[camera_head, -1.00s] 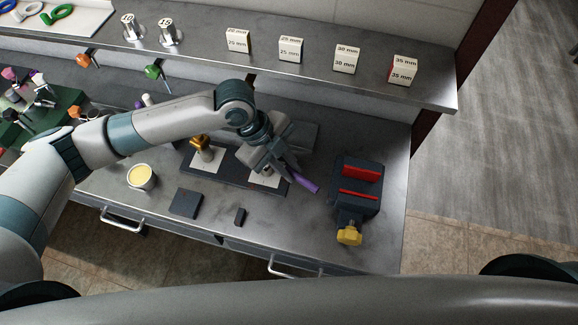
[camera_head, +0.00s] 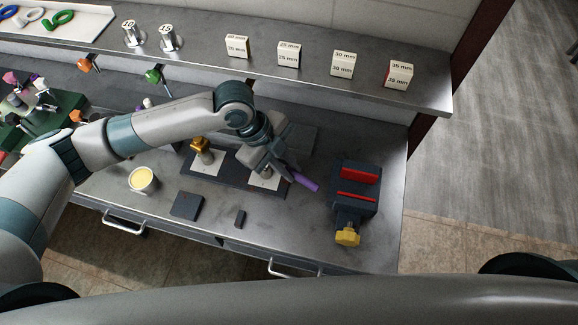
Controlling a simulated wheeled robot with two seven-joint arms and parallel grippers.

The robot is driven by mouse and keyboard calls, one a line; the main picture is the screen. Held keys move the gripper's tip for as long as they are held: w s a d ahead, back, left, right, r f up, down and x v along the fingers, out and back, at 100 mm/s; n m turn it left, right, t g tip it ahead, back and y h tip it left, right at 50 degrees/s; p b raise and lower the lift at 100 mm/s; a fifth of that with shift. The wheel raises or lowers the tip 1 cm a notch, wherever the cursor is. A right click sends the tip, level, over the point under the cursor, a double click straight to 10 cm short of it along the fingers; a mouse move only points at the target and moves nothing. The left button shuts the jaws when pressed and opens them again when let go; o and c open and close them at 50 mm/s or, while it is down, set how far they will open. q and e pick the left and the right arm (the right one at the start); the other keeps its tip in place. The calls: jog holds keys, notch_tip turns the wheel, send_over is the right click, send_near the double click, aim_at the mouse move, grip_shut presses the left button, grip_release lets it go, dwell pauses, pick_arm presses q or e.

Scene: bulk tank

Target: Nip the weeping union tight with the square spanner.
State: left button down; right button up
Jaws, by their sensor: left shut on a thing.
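My left gripper (camera_head: 277,170) is over the right white pad (camera_head: 262,183) of a dark base plate (camera_head: 230,178) on the steel bench. It is shut on a tool with a purple handle (camera_head: 305,182), which sticks out to the lower right; I take it to be the square spanner. Its working end is hidden by the gripper. A brass fitting (camera_head: 201,147) stands upright on the left white pad. Whatever stands on the right pad is mostly hidden by my gripper, so I cannot tell whether the spanner sits on a union there. My right gripper is out of view.
A vise with red jaws (camera_head: 358,185) and a yellow knob (camera_head: 347,237) stands at the right. A cup (camera_head: 142,179) and a dark flat block (camera_head: 187,204) lie left. A shelf (camera_head: 200,62) with several labelled blocks runs behind.

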pick_arm(q)
jog(key=shift+r+p, duration=0.4)
jog(key=shift+r, duration=0.25)
jog(key=shift+r+p, duration=0.35)
jog(key=shift+r, duration=1.85)
